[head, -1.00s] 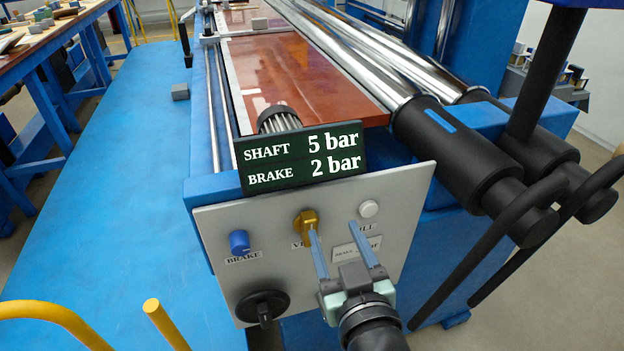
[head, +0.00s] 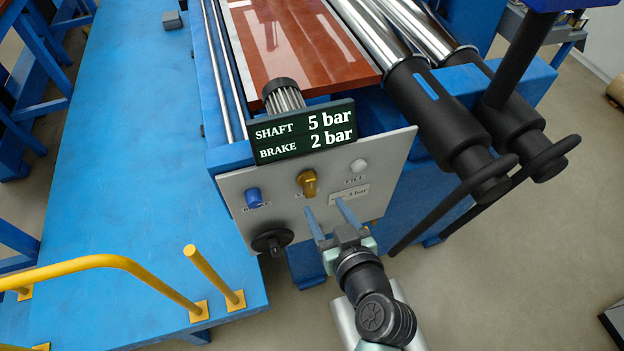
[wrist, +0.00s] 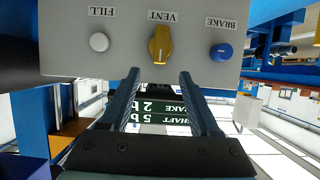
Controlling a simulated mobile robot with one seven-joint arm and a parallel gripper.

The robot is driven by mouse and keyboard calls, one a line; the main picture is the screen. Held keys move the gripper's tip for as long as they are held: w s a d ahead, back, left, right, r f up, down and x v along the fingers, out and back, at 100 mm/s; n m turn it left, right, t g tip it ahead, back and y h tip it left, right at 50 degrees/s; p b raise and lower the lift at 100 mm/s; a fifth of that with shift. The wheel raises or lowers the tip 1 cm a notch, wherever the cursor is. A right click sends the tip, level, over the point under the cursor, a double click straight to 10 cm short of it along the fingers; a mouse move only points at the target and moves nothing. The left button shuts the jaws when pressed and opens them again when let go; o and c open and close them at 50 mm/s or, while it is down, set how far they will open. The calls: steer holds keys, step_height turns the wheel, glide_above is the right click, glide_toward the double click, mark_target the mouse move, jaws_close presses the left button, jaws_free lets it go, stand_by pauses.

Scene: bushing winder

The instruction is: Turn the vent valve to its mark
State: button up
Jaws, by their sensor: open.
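The yellow vent valve (head: 307,183) sits on the grey panel (head: 232,186) between the blue BRAKE knob (head: 254,197) and the white FILL button (head: 358,165). In the wrist view, where the labels are upside down, the vent valve (wrist: 159,45) shows its grip bar upright, in line with the gap between my fingers. My gripper (head: 325,206) is open and empty. Its fingertips are below and to the right of the valve in the head view, apart from it. The wrist view also shows my gripper (wrist: 158,75) short of the valve. I cannot make out the valve's mark.
A display (head: 303,132) above the panel reads SHAFT 5 bar and BRAKE 2 bar. A black rotary knob (head: 272,241) is at the panel's lower left. Black bar handles (head: 455,205) stand out at the right. A yellow rail (head: 120,264) is at the lower left.

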mark_target(311, 185)
steer(key=x, duration=0.9)
steer(key=shift+w, duration=0.2)
jaws_close()
